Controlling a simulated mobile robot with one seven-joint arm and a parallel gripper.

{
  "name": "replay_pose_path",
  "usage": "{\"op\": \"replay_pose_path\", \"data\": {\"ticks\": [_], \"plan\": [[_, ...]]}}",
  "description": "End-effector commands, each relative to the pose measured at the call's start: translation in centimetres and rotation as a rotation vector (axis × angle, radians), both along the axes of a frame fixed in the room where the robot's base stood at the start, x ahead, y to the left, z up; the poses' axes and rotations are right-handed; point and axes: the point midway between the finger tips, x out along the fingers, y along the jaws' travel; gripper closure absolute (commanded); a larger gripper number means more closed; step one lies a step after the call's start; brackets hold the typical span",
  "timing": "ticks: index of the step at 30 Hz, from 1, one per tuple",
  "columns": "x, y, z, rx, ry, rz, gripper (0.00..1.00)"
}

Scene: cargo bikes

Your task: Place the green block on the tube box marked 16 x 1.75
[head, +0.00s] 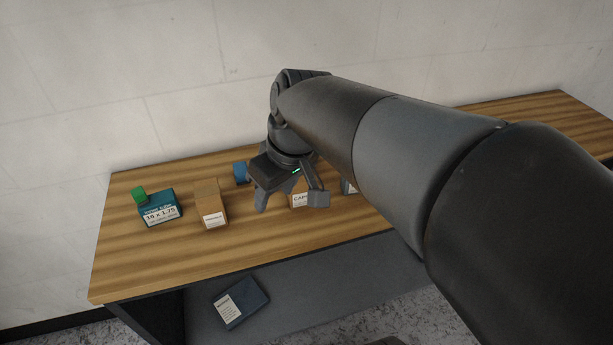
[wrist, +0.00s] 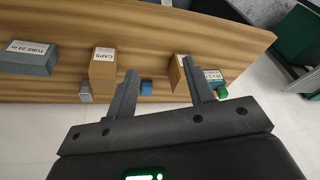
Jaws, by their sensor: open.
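The green block (head: 139,194) is at the back left corner of the teal tube box marked 16 x 1.75 (head: 163,213) in the head view. I cannot tell for sure whether it touches the box. In the wrist view the green block (wrist: 221,92) shows beside the teal box (wrist: 213,75), right of my right finger. My gripper (head: 290,200) is open and empty, pointing down over the middle of the table, well to the right of both. Its fingers (wrist: 159,68) stand apart in the wrist view.
A cardboard box (head: 210,205) stands right of the teal box. A blue block (head: 240,173) and a box marked CAPS (head: 299,200) are near my gripper. A grey box marked TUBE (wrist: 32,60) stands farther along. A dark blue box (head: 240,302) lies below the wooden tabletop (head: 120,265).

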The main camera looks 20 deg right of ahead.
Motion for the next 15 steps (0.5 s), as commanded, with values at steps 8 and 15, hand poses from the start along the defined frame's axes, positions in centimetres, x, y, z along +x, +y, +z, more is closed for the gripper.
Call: {"op": "replay_pose_path", "data": {"ticks": [8,15], "plan": [[-5.4,-4.8,0.3,-0.034,-0.155,-0.353,0.52],[-7.1,-6.4,0.0,-0.021,-0.217,-0.485,0.52]]}}
